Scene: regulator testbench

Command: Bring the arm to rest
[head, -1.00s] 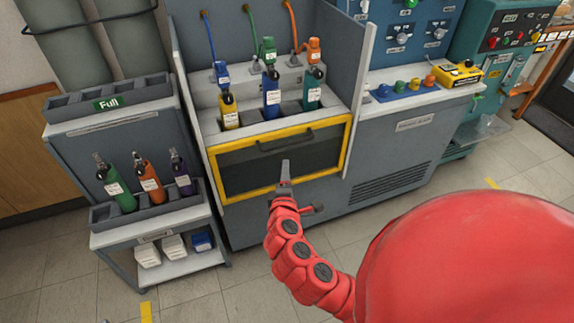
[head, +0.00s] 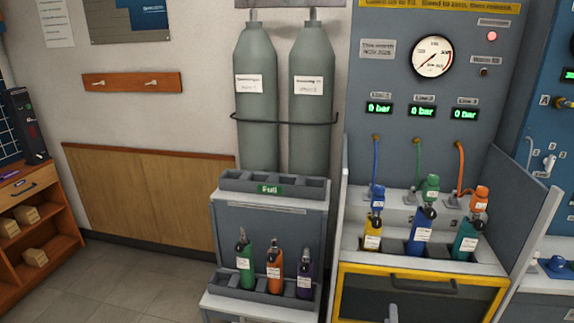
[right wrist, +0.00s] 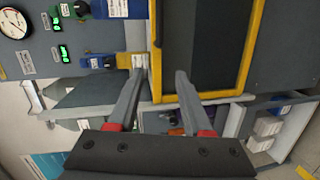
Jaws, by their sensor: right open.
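My right gripper (head: 393,313) shows only as a fingertip at the bottom edge of the head view, in front of the yellow-framed hatch (head: 425,271). In the right wrist view my right gripper (right wrist: 160,73) has its two fingers spread, with nothing between them. The yellow-framed hatch also shows there (right wrist: 247,55), beyond the fingers. The rest of my right arm is outside the head view. My left arm and gripper are not in view.
The bench behind the hatch holds a yellow bottle (head: 373,232), a blue bottle (head: 421,232) and a teal bottle (head: 468,238). A grey rack (head: 270,225) with green, orange and purple bottles stands left. Floor (head: 120,285) farther left is clear.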

